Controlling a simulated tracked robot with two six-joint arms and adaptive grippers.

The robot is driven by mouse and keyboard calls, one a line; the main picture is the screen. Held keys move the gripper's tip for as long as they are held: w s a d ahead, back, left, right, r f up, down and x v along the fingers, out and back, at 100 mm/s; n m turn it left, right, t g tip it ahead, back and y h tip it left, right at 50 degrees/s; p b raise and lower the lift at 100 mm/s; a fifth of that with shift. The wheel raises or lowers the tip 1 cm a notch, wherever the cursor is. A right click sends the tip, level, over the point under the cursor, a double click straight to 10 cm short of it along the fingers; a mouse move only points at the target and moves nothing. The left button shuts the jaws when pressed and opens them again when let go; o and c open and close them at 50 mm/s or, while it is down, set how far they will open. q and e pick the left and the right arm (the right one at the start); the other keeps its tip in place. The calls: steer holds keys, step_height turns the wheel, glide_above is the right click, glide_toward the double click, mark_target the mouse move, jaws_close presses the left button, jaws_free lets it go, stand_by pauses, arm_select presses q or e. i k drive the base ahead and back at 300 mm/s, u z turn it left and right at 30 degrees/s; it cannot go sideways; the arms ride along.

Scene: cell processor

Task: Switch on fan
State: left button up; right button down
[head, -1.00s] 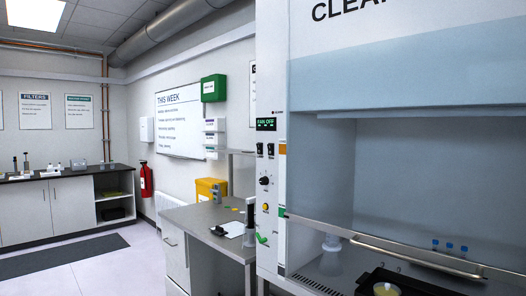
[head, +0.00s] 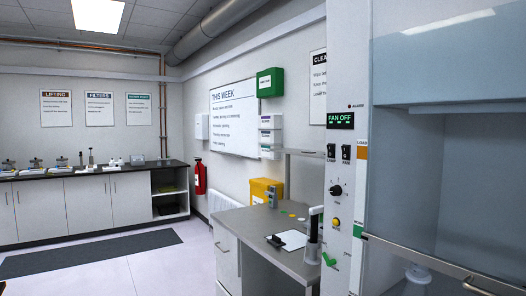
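The fan display (head: 340,120) on the side panel of the fume hood (head: 362,40) reads "FAN OFF" in green. Below it are two black rocker switches: the left one (head: 331,151) has a label that looks like "LAMP", and the right one (head: 347,152) has a label that looks like "FAN". A black rotary knob (head: 336,190) and a yellow button (head: 334,222) sit lower on the panel. Neither of my grippers shows in the head view.
A grey bench (head: 262,236) with a clipboard and small items stands left of the hood. A yellow bin (head: 265,191) and a red extinguisher (head: 199,177) are farther back. The floor (head: 165,262) at the left is clear apart from a dark mat (head: 90,252).

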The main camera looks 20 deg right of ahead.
mark_target(345, 149)
steer(key=u, duration=0.15)
steer(key=i, duration=1.7)
steer(key=z, duration=0.9)
